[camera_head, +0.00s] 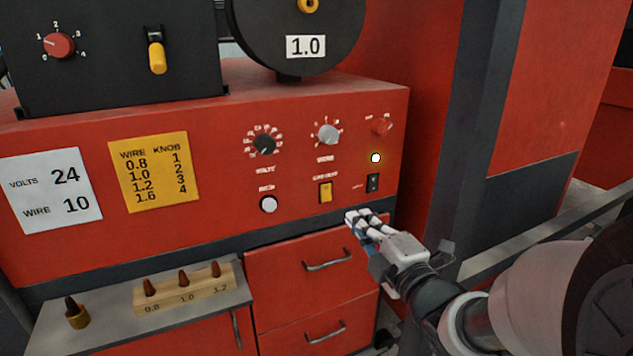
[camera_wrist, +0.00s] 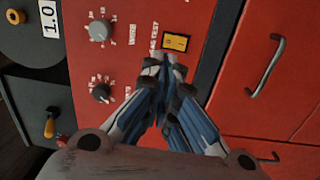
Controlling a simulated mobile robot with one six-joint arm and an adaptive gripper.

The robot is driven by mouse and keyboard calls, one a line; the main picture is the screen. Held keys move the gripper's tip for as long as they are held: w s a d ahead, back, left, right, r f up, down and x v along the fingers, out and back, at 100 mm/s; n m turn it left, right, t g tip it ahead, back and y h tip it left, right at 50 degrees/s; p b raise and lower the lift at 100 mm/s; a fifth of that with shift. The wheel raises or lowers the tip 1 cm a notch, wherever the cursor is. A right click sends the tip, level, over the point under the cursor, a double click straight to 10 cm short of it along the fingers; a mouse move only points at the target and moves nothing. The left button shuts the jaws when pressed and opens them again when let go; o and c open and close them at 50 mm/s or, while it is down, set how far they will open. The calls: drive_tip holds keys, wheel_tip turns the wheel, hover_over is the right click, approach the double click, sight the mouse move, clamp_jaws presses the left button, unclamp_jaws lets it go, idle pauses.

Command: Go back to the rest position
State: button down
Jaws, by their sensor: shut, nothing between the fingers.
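My gripper (camera_head: 366,220) is shut and empty in front of the red machine's panel (camera_head: 215,215), just below its switches. In the wrist view the gripper's blue and white fingers (camera_wrist: 168,72) meet near a yellow rocker switch (camera_wrist: 175,42). The same yellow switch (camera_head: 326,192) shows in the head view to the upper left of the fingertips. A dark switch (camera_head: 373,183) is above the fingertips, under a lit white lamp (camera_head: 376,158). I cannot tell whether the fingertips touch the panel.
Drawers with handles (camera_head: 328,264) are below the panel. A grey shelf (camera_head: 105,316) at the lower left carries a wooden block (camera_head: 184,290) with several brown tips. A dark post (camera_head: 490,130) stands to the right. A black box (camera_head: 110,60) and spool (camera_head: 296,25) top the machine.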

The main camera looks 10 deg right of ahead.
drive_tip(key=s+f+m+g+h, duration=0.2)
drive_tip(key=s+f+m+g, duration=0.2)
drive_tip(key=s+m, duration=0.6)
drive_tip(key=s+a+f+m+g+h, duration=0.1)
drive_tip(key=s+f+m+g, duration=0.4)
drive_tip(key=s, duration=1.3)
drive_tip(key=m+g+h, duration=0.1)
drive_tip(key=m+g, duration=0.3)
drive_tip(key=m, duration=0.1)
drive_tip(key=shift+s+a+h, duration=0.3)
drive_tip(key=shift+h, duration=0.1)
